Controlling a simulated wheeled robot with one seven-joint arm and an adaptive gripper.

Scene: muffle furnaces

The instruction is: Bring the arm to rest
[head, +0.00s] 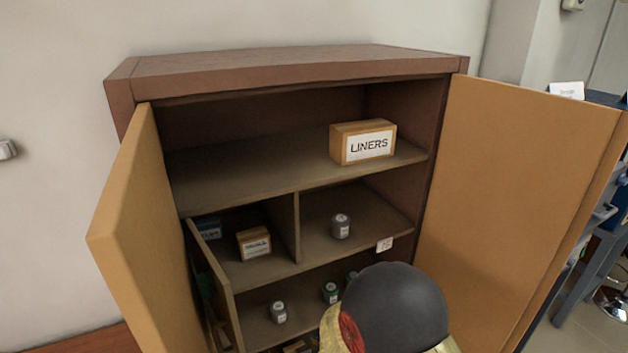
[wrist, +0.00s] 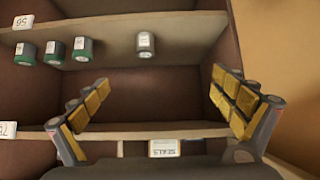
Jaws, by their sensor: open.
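My gripper (wrist: 162,100) is open, with its two yellow-padded fingers spread wide and nothing between them. It faces the inside of a cabinet, with shelves and jars beyond the fingers. In the head view my arm covers the lower right of the open brown cabinet (head: 300,60), and the fingers cannot be made out there. The wrist picture looks upside down, as its labels are inverted.
The left door (head: 135,230) and right door (head: 530,190) stand open. A LINERS box (head: 363,143) is on the upper shelf. A grey jar (head: 340,226) and a small box (head: 254,243) sit below. Several jars (wrist: 83,49) show in the wrist view.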

